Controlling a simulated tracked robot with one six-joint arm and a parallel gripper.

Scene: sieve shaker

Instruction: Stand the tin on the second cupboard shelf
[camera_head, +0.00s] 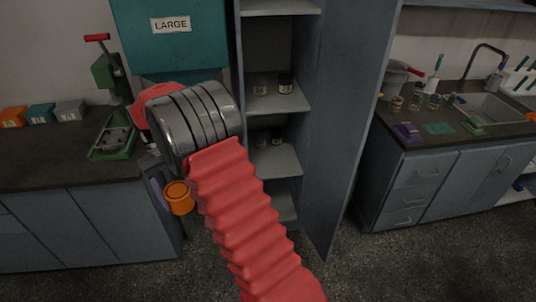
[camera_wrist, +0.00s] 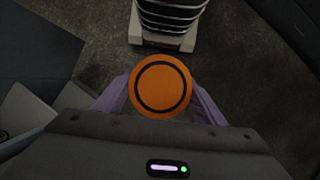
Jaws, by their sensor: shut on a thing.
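The tin is orange with a round lid; in the wrist view the tin (camera_wrist: 160,87) shows from above with a dark ring on its lid. My gripper (camera_wrist: 160,100) is shut on it, with a purple finger on each side. In the head view the tin (camera_head: 179,198) hangs upright below my wrist, in front of the left counter's right end. My gripper (camera_head: 158,190) is partly hidden there. The open cupboard (camera_head: 270,100) stands to the right of the tin, its shelves stacked. One shelf (camera_head: 280,104) holds two small jars, and the shelf below it (camera_head: 278,161) holds small items too.
The cupboard's door or side panel (camera_head: 345,130) stands to the right of the shelves. A teal LARGE box (camera_head: 172,50) is above the left counter (camera_head: 60,158). A sink counter (camera_head: 450,150) is at right. Open floor lies in front.

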